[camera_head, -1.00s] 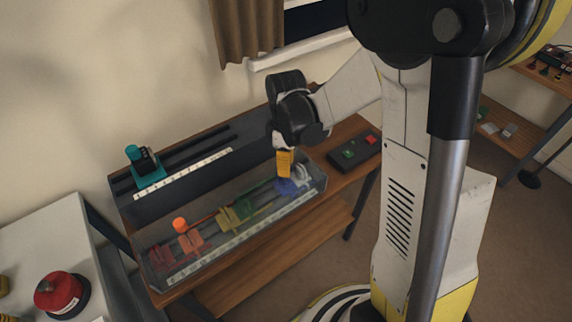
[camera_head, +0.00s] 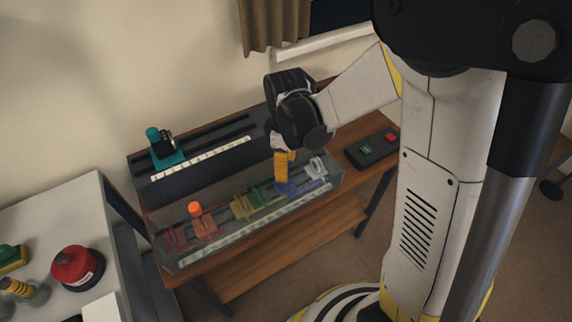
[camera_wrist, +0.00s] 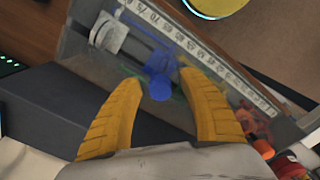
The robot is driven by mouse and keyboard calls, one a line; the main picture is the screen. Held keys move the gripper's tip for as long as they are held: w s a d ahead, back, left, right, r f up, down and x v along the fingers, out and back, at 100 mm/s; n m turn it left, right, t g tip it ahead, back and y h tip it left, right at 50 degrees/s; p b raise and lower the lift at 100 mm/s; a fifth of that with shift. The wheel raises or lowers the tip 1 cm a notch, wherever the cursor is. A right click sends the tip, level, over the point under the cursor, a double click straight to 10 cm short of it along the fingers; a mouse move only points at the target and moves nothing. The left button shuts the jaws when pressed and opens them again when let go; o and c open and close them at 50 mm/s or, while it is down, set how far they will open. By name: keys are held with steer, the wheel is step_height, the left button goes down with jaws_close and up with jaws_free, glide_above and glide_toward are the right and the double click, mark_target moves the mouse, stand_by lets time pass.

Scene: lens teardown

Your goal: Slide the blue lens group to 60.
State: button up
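The blue lens group (camera_head: 286,188) sits on the rail in the clear-walled case (camera_head: 170,262), between the green group (camera_head: 262,196) and the white group (camera_head: 316,167). Its blue knob (camera_wrist: 160,86) stands between my yellow fingertips in the wrist view. Any thin gap at the fingertips is hard to make out. A white numbered scale (camera_wrist: 190,45) runs along the case; the 60 mark cannot be read clearly against the blue group.
Yellow (camera_head: 243,207) and red-orange groups (camera_head: 204,224) share the rail farther left. A dark rail unit with a teal carriage (camera_head: 166,157) stands behind. A button box (camera_head: 372,148) lies right of the case. A red emergency button (camera_head: 76,267) is on the left table.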

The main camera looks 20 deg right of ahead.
step_height(320, 180, up, 12)
stand_by(0.6)
steer(key=s+d+r+m+t, duration=0.2)
steer(key=s+m+t, duration=0.1)
steer(key=s+m, duration=0.2)
steer(key=s+d+r+m+t, duration=0.2)
steer(key=s+d+m+t, duration=0.1)
steer(key=s+m, duration=0.3)
steer(key=shift+s+r+m+t, duration=0.2)
steer(key=shift+r+m+t, duration=0.2)
steer(key=shift+m+t, duration=0.15)
stand_by(1.6)
